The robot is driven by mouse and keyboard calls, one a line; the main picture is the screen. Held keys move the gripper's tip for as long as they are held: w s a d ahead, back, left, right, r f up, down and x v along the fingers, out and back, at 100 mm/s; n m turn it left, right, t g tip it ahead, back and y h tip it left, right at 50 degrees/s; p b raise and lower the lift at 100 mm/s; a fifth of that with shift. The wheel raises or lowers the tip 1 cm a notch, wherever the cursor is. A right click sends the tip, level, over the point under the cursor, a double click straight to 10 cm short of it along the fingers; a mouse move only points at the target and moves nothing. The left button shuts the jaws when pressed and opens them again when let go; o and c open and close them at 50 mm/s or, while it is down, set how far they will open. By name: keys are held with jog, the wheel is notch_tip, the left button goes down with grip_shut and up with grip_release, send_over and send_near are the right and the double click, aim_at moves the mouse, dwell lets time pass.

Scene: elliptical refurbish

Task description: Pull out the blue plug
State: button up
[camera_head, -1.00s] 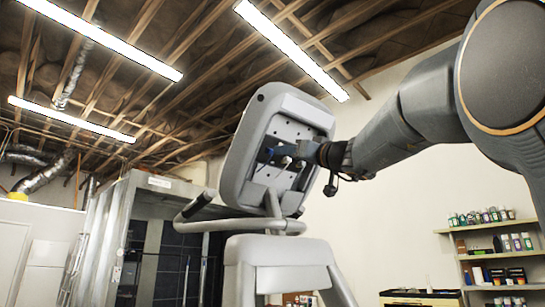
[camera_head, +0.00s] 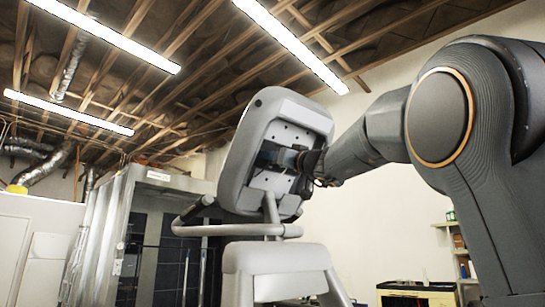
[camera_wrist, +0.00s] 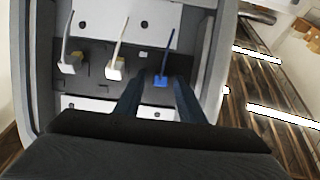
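The blue plug (camera_wrist: 161,82) sits in the dark recess of the grey console (camera_wrist: 215,55), with its blue cable running up. In the wrist view my gripper (camera_wrist: 159,90) is open, with one dark finger on each side of the blue plug and slightly in front of it. I cannot tell whether either finger touches it. In the head view my gripper (camera_head: 303,160) reaches into the back of the console (camera_head: 262,107) from the right, and the arm end hides the blue plug.
Two white plugs, one in the middle (camera_wrist: 116,69) and one at the left (camera_wrist: 72,64), sit left of the blue plug. The console's raised rim surrounds the recess. A grey handlebar (camera_head: 240,230) is below it. Shelves (camera_head: 455,250) stand at the right.

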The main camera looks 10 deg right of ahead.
grip_shut()
jog(key=shift+f+b, duration=0.15)
jog(key=shift+b, duration=0.25)
jog(key=s+f+b, duration=0.1)
jog(key=b, duration=0.3)
jog(key=shift+d, duration=0.3)
grip_release()
jog(key=shift+s, duration=0.15)
jog(key=shift+s+b, duration=0.1)
jog(key=shift+b, duration=0.2)
